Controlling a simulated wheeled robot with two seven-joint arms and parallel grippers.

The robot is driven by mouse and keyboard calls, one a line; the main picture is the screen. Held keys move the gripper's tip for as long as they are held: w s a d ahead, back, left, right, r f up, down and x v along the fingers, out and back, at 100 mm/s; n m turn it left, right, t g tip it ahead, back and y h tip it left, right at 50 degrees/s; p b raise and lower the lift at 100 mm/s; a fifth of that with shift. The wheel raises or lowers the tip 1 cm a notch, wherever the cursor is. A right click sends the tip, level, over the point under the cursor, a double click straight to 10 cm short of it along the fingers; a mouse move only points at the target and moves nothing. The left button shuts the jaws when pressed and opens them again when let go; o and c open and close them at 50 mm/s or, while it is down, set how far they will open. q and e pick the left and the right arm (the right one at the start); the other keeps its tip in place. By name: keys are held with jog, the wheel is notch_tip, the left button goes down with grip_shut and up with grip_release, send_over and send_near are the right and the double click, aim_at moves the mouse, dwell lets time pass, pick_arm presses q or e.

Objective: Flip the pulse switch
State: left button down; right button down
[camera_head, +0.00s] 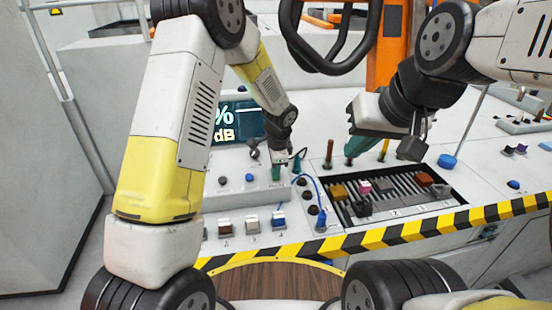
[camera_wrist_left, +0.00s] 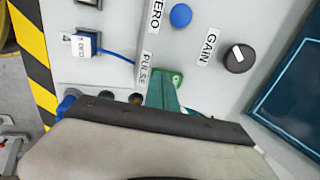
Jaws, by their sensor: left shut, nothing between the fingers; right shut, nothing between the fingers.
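The white PULSE label (camera_wrist_left: 145,76) lies on the pale panel in the left wrist view. My left gripper (camera_wrist_left: 163,92) points at the panel right beside it, green fingers shut and empty. A rounded green piece with a pale mark (camera_wrist_left: 178,77) shows at their tips and may be part of the pulse switch. The fingers hide most of that spot, so the switch's position and any contact cannot be told. In the head view my left gripper (camera_head: 277,172) is low over the raised control box (camera_head: 245,198). My right gripper (camera_head: 356,150) is shut and empty above the dark ribbed tray.
The GAIN knob (camera_wrist_left: 238,58) and a blue knob (camera_wrist_left: 181,15) by the ZERO label sit near the left fingers. A screen (camera_head: 236,122) stands behind. A blue cable (camera_head: 312,183) runs close by. The ribbed tray (camera_head: 400,207) holds several coloured blocks. Striped edging (camera_head: 370,238) marks the front.

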pick_arm(q)
jog(key=shift+s+f, duration=0.6)
jog(key=shift+f, duration=0.2)
pick_arm(e)
jog(key=shift+s, duration=0.15)
pick_arm(q)
jog(key=shift+w, duration=0.1)
jog(key=shift+w+a+r, duration=0.2)
jog(key=shift+w+r, duration=0.2)
jog(key=shift+w, duration=0.35)
pick_arm(e)
jog(key=shift+s, duration=0.1)
pick_arm(q)
jog(key=shift+r, duration=0.35)
jog(key=v, duration=1.4)
jog(key=shift+s+d, duration=0.25)
jog(key=shift+s, duration=0.05)
pick_arm(e)
jog(key=shift+a, duration=0.35)
